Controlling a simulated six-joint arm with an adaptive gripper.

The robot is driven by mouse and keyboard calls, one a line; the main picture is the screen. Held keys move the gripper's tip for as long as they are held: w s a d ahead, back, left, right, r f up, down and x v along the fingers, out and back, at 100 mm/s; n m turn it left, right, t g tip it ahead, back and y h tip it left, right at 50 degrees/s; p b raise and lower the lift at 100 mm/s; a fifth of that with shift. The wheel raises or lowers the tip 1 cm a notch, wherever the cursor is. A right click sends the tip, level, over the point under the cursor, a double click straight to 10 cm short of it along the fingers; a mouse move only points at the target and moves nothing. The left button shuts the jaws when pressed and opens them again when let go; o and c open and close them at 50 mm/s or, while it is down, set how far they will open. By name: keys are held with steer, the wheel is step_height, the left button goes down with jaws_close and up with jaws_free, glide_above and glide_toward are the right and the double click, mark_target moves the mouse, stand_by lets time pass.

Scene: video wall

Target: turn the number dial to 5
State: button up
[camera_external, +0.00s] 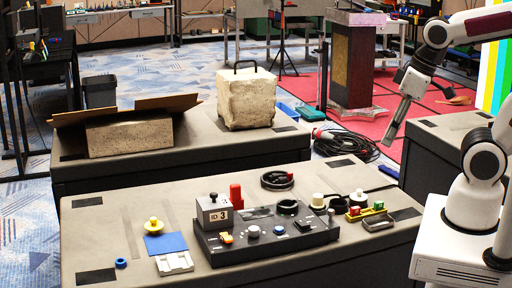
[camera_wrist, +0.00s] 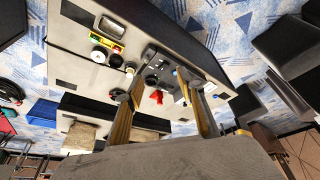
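A dark control panel (camera_external: 270,236) lies on the near table. At its left end stands a grey box (camera_external: 214,213) with a black knob on top and a label that seems to read "ID 3" on its front; I take this for the number dial. The panel also shows in the wrist view (camera_wrist: 168,62), partly covered by my fingers, and the digits cannot be read there. My gripper (camera_external: 388,138) is raised to the right of the table, well away from the panel, pointing down. In the wrist view its two fingers (camera_wrist: 158,78) are apart with nothing held between them.
A yellow-knobbed piece (camera_external: 154,225) and blue pad (camera_external: 166,243) lie left. A concrete block (camera_external: 246,98) stands on the back table.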

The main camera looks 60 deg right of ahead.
steer(key=w+a+f+n+g, duration=0.35)
steer(key=w+f, duration=0.35)
steer(key=w, duration=0.6)
steer(key=n+g, duration=0.1)
steer(key=n, duration=0.8)
glide_above(254, 227)
steer(key=s, duration=0.3)
step_height(254, 227, down, 14)
steer(key=shift+d+f, duration=0.15)
steer(key=shift+f, duration=0.1)
steer(key=shift+w+a+r+n, duration=0.1)
steer(key=shift+w+r+n, duration=0.2)
steer(key=shift+w+n, duration=0.3)
steer(key=shift+w+a+r+n, duration=0.1)
steer(key=shift+w+r+n, duration=0.15)
steer(key=shift+w+n, duration=0.25)
steer(key=shift+w+r+n+t, duration=0.15)
steer(key=shift+w+n+t, duration=0.1)
steer(key=shift+w, duration=0.1)
steer(key=shift+n, duration=0.8)
steer(key=shift+f, duration=3.9)
